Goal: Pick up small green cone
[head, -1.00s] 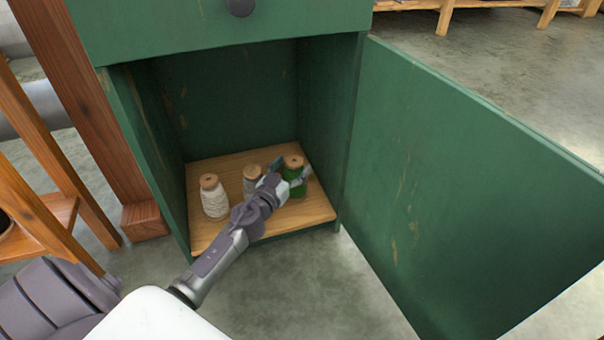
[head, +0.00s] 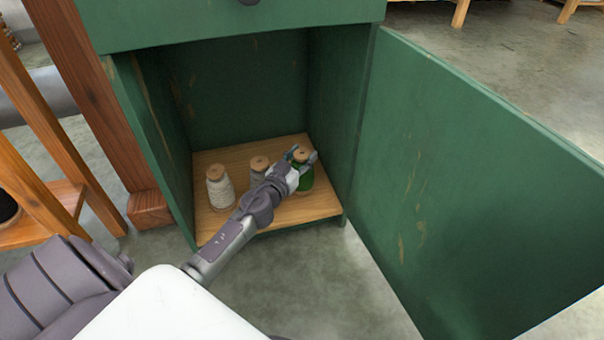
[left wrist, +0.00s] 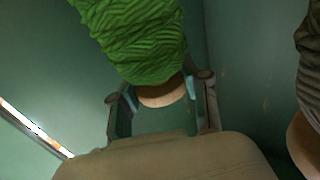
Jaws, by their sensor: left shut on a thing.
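The small green cone (head: 307,180) is at the right of the cabinet's wooden shelf, with a wooden top. My left gripper (head: 302,156) reaches in from the front left and is shut on it near its wooden top. In the left wrist view, the green wool (left wrist: 140,40) hangs into the picture from above, and its wooden end lies between the fingers of my left gripper (left wrist: 163,98). The hand hides part of the cone, and I cannot tell whether its base touches the shelf. My right gripper is not in view.
A white cone (head: 220,190) and a grey cone (head: 258,165) stand on the shelf (head: 235,228) left of the green one. The green cabinet's side wall (head: 335,120) is close on the right. Its open door (head: 470,190) swings out to the right.

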